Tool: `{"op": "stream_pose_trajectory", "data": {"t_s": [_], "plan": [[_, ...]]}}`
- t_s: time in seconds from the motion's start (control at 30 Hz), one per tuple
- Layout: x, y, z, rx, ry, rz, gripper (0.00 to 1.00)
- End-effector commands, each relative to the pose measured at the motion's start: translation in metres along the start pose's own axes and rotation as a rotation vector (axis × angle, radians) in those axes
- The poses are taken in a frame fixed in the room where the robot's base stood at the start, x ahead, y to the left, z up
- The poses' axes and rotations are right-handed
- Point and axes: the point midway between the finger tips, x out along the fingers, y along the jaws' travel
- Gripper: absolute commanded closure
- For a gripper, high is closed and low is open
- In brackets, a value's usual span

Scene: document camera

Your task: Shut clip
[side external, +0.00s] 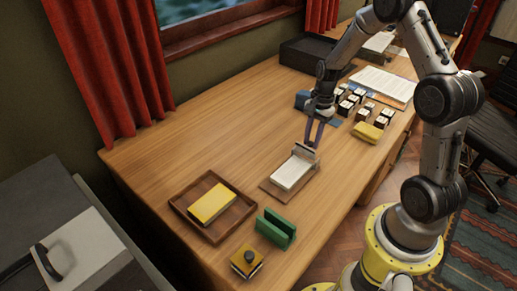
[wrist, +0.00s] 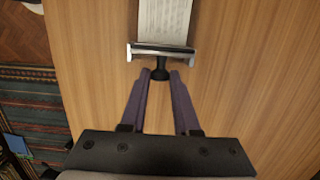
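A small clipboard (side external: 268,187) lies on the wooden desk with white paper (side external: 291,174) on it. Its grey metal clip (side external: 306,152) sits at the paper's far end and appears to stand up from the board. In the wrist view the clip shows as a silver bar (wrist: 162,49) across the paper's end, with a dark knob (wrist: 160,74) on the near side. My gripper (side external: 312,144) points down just behind the clip. In the wrist view my gripper (wrist: 160,76) is open, its purple fingertips on either side of the knob. I cannot tell whether they touch it.
A wooden tray (side external: 181,207) with a yellow block, a green slotted holder (side external: 276,228) and a yellow-black box with a knob (side external: 247,262) stand nearer the front. Several stamp-like blocks (side external: 366,108) and a yellow item (side external: 368,132) lie to the right. Desk left of the clipboard is clear.

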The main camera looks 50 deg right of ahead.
Motion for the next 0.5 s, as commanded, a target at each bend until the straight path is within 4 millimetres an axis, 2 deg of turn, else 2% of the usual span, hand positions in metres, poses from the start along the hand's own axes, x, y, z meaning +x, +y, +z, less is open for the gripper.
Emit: {"op": "stream_pose_trajectory", "data": {"t_s": [0.5], "plan": [[-0.004,-0.001,0.013,0.000,0.001,-0.002,1.00]]}}
